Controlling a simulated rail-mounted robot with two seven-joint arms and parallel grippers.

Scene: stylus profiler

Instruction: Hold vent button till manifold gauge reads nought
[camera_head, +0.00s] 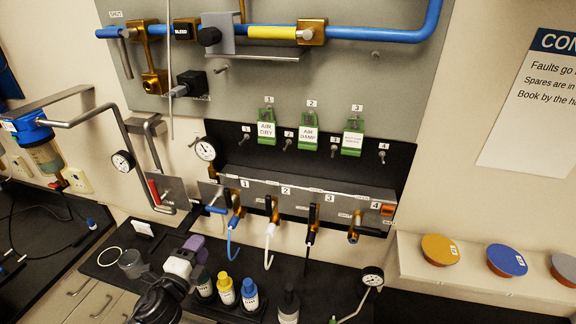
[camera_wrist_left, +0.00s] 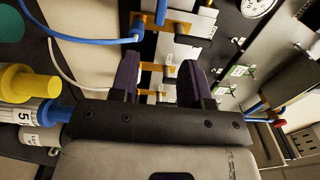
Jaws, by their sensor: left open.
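The manifold (camera_head: 330,194) is a grey metal bar on a black panel, with ports numbered 1 to 4 and black-handled brass valves. A round white gauge (camera_head: 205,149) stands above its left end; its needle is too small to read. A white dial (camera_wrist_left: 258,5) is cut off at the top of the left wrist view. I cannot pick out the vent button for certain. My left gripper (camera_head: 194,247) is open and empty, below and left of the manifold, over the bench. Its dark purple fingers (camera_wrist_left: 158,82) stand apart in the left wrist view. My right gripper is not in view.
Blue, white and black hoses hang from the valves. Capped bottles (camera_head: 226,291) stand on the dark bench close to my left gripper. A small gauge (camera_head: 372,277) on a bent tube is at the right. Green tags (camera_head: 309,136) hang above the manifold.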

